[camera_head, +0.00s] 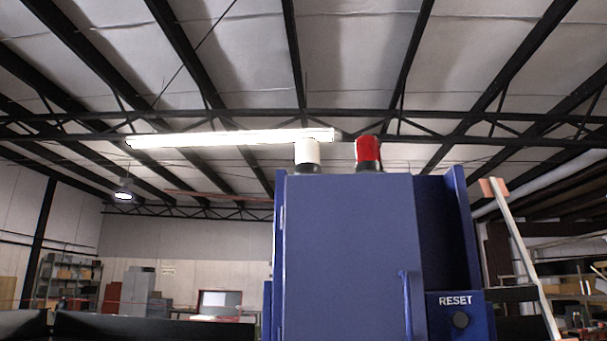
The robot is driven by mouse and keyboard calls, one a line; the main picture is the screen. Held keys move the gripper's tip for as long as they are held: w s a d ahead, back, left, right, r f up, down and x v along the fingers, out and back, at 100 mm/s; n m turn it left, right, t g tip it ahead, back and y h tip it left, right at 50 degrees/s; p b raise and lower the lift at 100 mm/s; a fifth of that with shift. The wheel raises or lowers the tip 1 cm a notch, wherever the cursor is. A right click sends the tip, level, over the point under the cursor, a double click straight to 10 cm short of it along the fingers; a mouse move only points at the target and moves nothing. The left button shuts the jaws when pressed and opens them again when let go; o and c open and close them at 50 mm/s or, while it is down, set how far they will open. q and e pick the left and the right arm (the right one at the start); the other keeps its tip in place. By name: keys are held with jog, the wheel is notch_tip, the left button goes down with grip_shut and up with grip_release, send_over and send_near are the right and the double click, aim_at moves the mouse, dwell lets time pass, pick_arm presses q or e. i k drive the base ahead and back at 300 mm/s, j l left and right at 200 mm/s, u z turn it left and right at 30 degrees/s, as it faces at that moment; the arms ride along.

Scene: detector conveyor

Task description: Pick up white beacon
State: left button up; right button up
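The white beacon (307,153) stands upright on a dark base on top of the blue detector cabinet (350,250), near its left side. A red beacon (368,153) stands on the same top, a short gap to its right. The white beacon's upper edge overlaps a bright lamp tube in the background. Neither of my grippers shows in the head view.
A tilted pale bar (522,255) with orange ends stands at the right. Dark low panels (150,327) lie at the lower left. Space above the beacons looks open.

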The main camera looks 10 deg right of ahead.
aim_at(307, 149)
jog(key=j+z, duration=0.25)
jog(key=j, duration=0.2)
jog(key=k+j+z, duration=0.1)
jog(key=j+z, duration=0.2)
jog(key=j, duration=0.15)
jog(key=k+j+z, duration=0.1)
jog(key=j+z, duration=0.15)
jog(key=j, duration=0.15)
jog(key=k+j+z, duration=0.25)
jog(key=j, duration=0.15)
jog(key=i, duration=0.1)
